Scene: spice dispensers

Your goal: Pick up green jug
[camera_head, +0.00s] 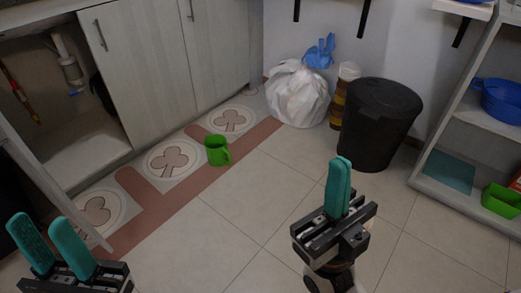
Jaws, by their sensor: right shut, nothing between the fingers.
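The green jug (217,151) stands upright on the floor, at the edge of the patterned mat in front of the cabinets. Its handle points to the right. My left gripper (52,243) is at the bottom left, open and empty, well short of the jug and to its left. My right gripper (339,187) is right of the middle, shut with its fingers together and nothing held, to the right of the jug and nearer to me. Neither gripper touches the jug.
Grey cabinets (140,55) line the left, one open below. A white trash bag (297,95), a striped container (343,95) and a black bin (379,123) stand at the back. A shelf (465,190) with a blue colander (500,99) and green box (502,201) is right. Middle floor tiles are clear.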

